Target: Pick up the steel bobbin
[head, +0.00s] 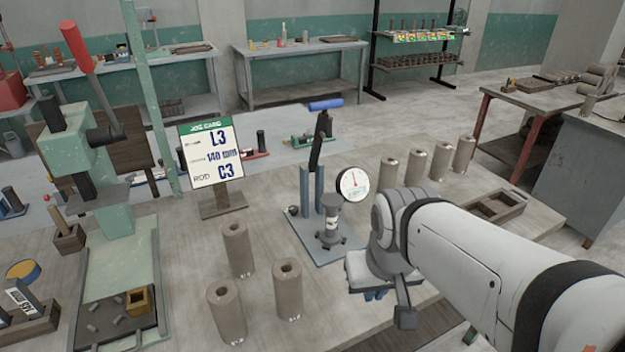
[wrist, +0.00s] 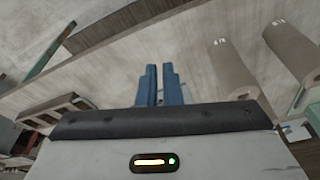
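Several grey-brown hollow cylinders stand upright on the table; I cannot tell by a label which one is named the steel bobbin. A front group holds one cylinder (head: 237,250), a second (head: 226,311) and a third (head: 288,290). Another group stands at the back right, with one cylinder (head: 388,171) nearest the gauge. My gripper (head: 375,294) is over the table, right of the front group and apart from it. In the wrist view its blue fingers (wrist: 160,82) are close together with nothing seen between them. Two cylinders (wrist: 232,68) (wrist: 292,48) show there at the right.
A dial gauge (head: 353,185) and a blue-handled press (head: 316,170) stand left of my arm. A green lever press (head: 110,190) is at the left, with a sign (head: 211,155) behind. A wooden compartment tray (head: 495,207) lies at the right.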

